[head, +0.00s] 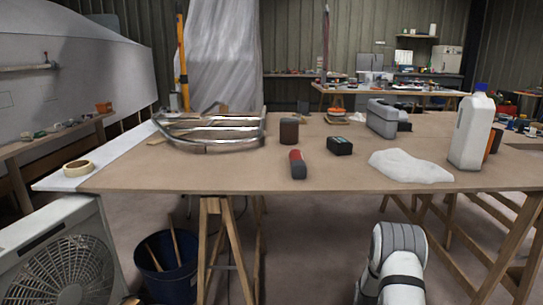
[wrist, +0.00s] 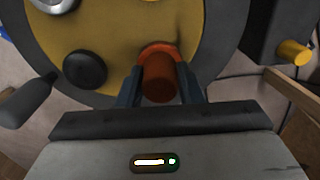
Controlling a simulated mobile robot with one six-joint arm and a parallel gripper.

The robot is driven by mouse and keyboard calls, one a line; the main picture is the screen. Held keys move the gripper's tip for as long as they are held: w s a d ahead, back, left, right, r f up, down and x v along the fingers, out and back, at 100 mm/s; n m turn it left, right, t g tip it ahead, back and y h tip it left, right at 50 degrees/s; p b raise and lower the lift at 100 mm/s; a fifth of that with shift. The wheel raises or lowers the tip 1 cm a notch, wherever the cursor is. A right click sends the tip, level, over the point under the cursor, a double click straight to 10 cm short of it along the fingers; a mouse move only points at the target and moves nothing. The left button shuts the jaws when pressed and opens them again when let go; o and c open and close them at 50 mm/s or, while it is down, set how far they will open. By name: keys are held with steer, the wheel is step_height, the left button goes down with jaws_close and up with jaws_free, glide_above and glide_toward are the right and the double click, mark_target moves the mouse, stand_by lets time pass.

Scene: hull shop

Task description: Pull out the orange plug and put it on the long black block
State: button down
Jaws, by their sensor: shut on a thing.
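In the wrist view, my gripper (wrist: 163,88) is shut on the orange plug (wrist: 159,80), with one finger on each side of it. The plug is a short reddish-orange cylinder. A brighter orange ring (wrist: 160,49) shows behind its far end, against a round yellow panel (wrist: 115,30). I cannot tell how deep the plug sits, or whether it is in the panel at all. My gripper is not in the head view; only my arm shows at the bottom right. I cannot make out a long black block for certain; a short black box (head: 340,146) stands on the table.
A black knob (wrist: 85,70) and a silver fitting sit on the panel left of the plug. A dark box with a yellow knob (wrist: 294,52) is at right. The wooden table (head: 225,178) holds a red-and-grey cylinder (head: 298,164), a white cloth and a white jug (head: 472,132).

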steer(key=shift+r+p, duration=1.7)
steer(key=shift+r, duration=1.35)
